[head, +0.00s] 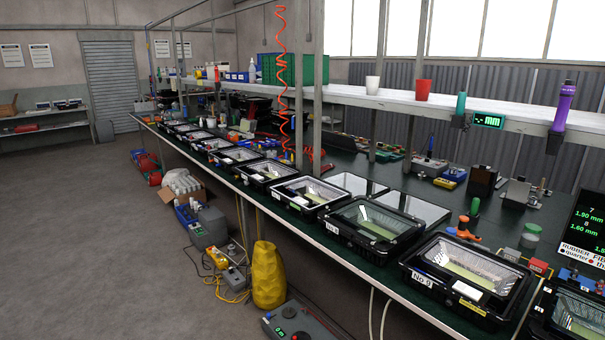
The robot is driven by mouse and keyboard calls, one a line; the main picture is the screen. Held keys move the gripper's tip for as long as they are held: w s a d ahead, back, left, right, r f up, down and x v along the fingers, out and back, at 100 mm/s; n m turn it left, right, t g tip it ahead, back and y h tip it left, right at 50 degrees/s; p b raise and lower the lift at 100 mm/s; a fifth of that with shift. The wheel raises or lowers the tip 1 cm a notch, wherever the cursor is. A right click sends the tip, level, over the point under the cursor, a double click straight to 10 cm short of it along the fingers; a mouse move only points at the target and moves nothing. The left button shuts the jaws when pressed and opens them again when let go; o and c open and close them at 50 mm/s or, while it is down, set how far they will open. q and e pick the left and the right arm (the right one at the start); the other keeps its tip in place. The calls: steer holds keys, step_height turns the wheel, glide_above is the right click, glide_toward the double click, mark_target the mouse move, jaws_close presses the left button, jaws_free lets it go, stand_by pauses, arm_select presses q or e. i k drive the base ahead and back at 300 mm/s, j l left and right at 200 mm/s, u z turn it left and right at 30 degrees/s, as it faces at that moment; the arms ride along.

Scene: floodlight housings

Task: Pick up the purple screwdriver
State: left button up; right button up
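The purple screwdriver (564,106) is upright at the front edge of the white shelf (340,92), at the far right of the head view. It has a dark top, and a dark piece reaches below the shelf edge at its lower end. Nothing is seen touching it except what is at the shelf edge. Neither of my grippers is in view.
A green tool (460,104) and a green-lit display (489,120) are left of the screwdriver on the shelf edge. Below, floodlight housings (467,275) line the long dark bench. Grey floor (90,240) is open at left.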

mark_target(566, 93)
steer(key=z, duration=1.35)
